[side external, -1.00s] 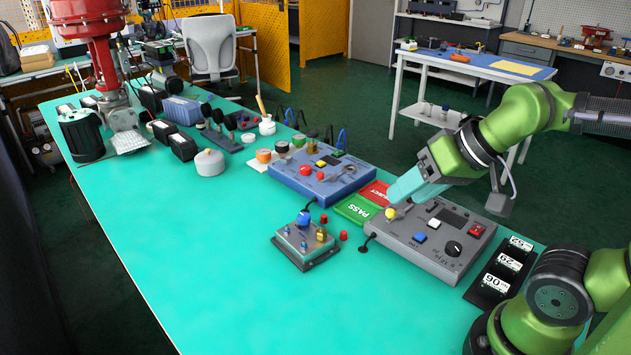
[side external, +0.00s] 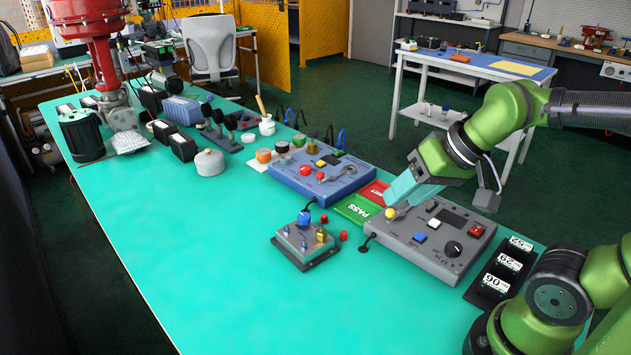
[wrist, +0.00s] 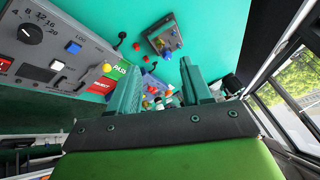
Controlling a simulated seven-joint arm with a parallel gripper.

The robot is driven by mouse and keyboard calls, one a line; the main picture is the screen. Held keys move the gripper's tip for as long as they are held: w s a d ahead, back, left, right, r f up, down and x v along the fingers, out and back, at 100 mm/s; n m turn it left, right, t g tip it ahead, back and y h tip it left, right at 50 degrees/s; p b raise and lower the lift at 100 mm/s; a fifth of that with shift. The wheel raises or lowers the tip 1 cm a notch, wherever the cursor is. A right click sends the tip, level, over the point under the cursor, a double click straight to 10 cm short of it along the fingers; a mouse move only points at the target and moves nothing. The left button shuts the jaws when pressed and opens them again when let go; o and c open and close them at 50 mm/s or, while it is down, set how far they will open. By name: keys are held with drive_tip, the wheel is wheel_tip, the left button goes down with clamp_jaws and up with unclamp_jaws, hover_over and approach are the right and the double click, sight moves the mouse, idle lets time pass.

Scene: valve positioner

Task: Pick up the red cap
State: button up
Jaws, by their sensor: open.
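A small red cap (side external: 343,236) lies on the teal table beside the right edge of a small grey device (side external: 306,246). A second small red piece (side external: 324,219) is just behind it, near the device's far corner. My gripper (side external: 393,197), with teal fingers, is open and empty. It points down and left above the large grey control box (side external: 430,236), to the right of and above the red cap.
Green PASS and red REJECT pads (side external: 358,210) lie behind the control box. A blue control box (side external: 320,175) stands farther back. The table front and left of the small device are clear.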

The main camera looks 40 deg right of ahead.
drive_tip(key=w+d+f+n+g, duration=0.1)
drive_tip(key=w+d+f+g, duration=0.15)
drive_tip(key=w, duration=0.55)
drive_tip(key=n+g, duration=0.1)
drive_tip(key=n, duration=0.7)
hover_over(324, 215)
drive_tip(key=s+d, duration=0.2)
drive_tip(key=s, duration=0.3)
wheel_tip(324, 215, down, 4)
drive_tip(key=shift+h, duration=0.3)
drive_tip(key=x, duration=1.6)
drive_tip(key=shift+w+a+f, duration=0.1)
drive_tip(key=shift+w+f, duration=0.15)
drive_tip(key=shift+f, duration=0.05)
clamp_jaws()
